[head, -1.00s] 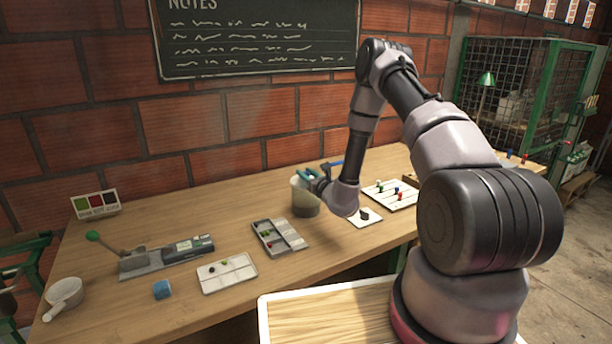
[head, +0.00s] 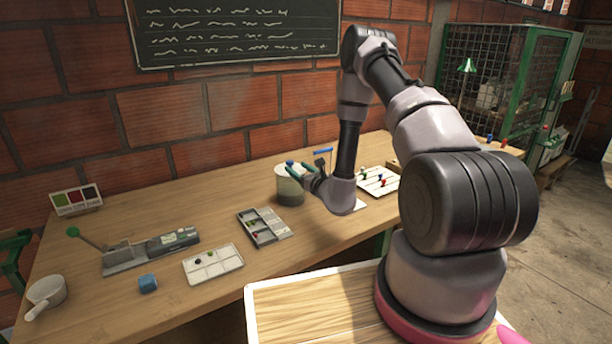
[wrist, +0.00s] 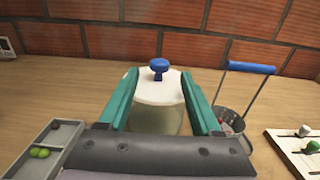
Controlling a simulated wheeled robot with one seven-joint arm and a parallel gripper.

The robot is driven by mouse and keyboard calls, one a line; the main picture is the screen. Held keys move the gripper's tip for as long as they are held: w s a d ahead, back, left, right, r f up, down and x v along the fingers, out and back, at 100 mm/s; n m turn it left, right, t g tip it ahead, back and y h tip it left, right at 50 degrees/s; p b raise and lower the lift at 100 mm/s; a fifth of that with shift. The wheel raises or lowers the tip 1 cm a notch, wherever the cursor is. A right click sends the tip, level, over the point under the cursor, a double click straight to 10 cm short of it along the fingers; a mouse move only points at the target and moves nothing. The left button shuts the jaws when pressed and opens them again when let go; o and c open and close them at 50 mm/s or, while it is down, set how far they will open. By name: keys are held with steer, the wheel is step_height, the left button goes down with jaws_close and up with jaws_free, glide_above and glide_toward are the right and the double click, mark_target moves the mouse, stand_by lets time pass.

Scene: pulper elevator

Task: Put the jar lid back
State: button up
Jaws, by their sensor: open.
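The jar (head: 290,189) stands on the bench near the wall. Its pale lid (wrist: 158,88) with a blue knob (wrist: 159,68) lies over the jar's mouth and looks about level. In the wrist view the jar body (wrist: 156,119) shows below the lid. My gripper (wrist: 160,76) is open, with one green finger on each side of the lid and knob. In the head view my gripper (head: 301,171) is at the jar's top, on its right side. I cannot tell whether the fingers touch the lid.
A mesh cup (wrist: 232,118) with a blue handle (wrist: 250,67) stands close right of the jar. A grey tray (head: 264,228) lies in front. A white board with pegs (head: 378,181) is at right. A lever device (head: 150,250), blue block (head: 148,283) and white scoop (head: 46,292) are at left.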

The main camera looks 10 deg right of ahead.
steer(key=v, duration=0.6)
steer(key=s+a+r+n+g+y, duration=0.1)
steer(key=a+r+n+g+y, duration=0.3)
steer(key=r, duration=0.5)
steer(key=s+a+r+n+g+y, duration=0.1)
steer(key=s+a+r+n+y, duration=0.1)
steer(key=a+r+n+y, duration=0.5)
steer(key=s+a+r+n+g+y, duration=0.1)
steer(key=s+a+r+n+g, duration=0.3)
steer(key=s+r+n+g, duration=0.45)
steer(key=s+d+r+n+g+h, duration=0.1)
steer(key=s+r+n+g+h, duration=0.15)
steer(key=s, duration=0.45)
steer(key=s+d+r+n+g+h, duration=0.2)
steer(key=s+r+n+h, duration=0.15)
steer(key=s, duration=0.25)
steer(key=s+d+r+n+t+h, duration=0.1)
steer(key=s+d+r+t+h, duration=0.1)
steer(key=d, duration=0.5)
steer(key=s+d+r+n+t+h, duration=0.1)
steer(key=s+d+r+t+h, duration=0.1)
steer(key=d+r+t+h, duration=0.2)
steer(key=d+t+h, duration=0.2)
steer(key=d+h, duration=0.1)
steer(key=shift+s+r+n+h, duration=0.3)
steer(key=shift+n, duration=0.05)
